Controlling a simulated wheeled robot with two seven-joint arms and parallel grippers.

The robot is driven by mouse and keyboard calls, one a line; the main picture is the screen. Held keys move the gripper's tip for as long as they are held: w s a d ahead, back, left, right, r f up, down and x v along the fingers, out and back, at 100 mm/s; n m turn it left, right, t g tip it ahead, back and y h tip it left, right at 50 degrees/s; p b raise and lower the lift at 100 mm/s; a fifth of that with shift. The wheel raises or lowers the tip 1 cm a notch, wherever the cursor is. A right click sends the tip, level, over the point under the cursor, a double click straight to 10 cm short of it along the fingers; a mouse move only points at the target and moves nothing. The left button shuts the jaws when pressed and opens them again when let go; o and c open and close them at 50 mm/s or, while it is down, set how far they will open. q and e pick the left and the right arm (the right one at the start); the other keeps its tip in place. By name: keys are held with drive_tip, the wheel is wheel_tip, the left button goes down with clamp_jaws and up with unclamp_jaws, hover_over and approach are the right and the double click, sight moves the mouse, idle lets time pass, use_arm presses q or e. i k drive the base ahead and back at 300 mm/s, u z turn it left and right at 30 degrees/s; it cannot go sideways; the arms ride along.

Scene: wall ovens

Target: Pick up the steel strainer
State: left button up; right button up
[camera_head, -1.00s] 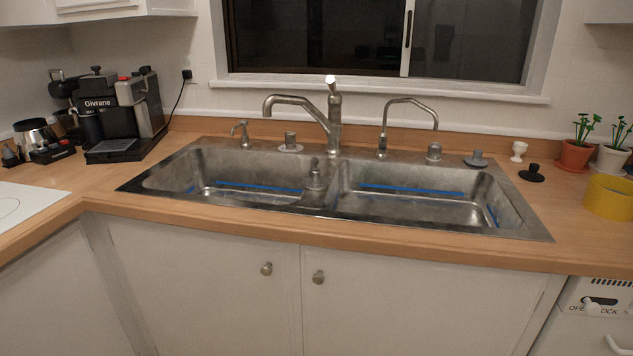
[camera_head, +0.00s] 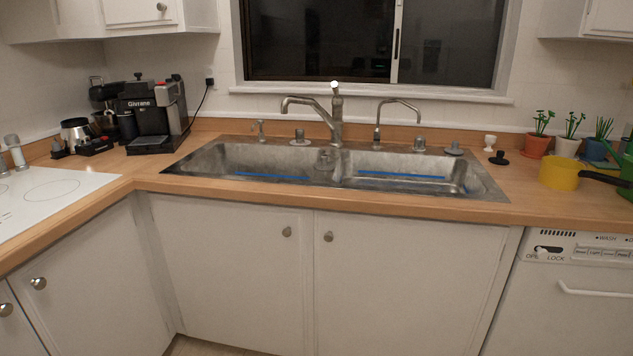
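I cannot clearly pick out a steel strainer. The steel double sink (camera_head: 400,180) is set in the wooden counter under the window. A small grey metal piece (camera_head: 326,158) stands at the divider between the basins, too small to identify surely. A flat grey piece with a knob (camera_head: 454,149) sits at the sink's back right rim, and a black knobbed piece (camera_head: 499,158) lies on the counter to its right. The basin floors are partly hidden by the front rim. Neither of my grippers is in view.
A tall faucet (camera_head: 335,115) and a thinner spout (camera_head: 400,103) rise behind the sink. A coffee machine (camera_head: 150,118) stands left, near the white cooktop (camera_head: 50,190). Right are a yellow pot (camera_head: 559,173), a white cup (camera_head: 490,142) and potted plants (camera_head: 535,146). The front counter strip is clear.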

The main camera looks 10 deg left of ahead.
sight(323, 165)
drive_tip(key=z, duration=1.15)
drive_tip(key=k, duration=0.15)
drive_tip(key=u, duration=2.45)
drive_tip(key=i, duration=1.85)
drive_tip(key=z, duration=0.9)
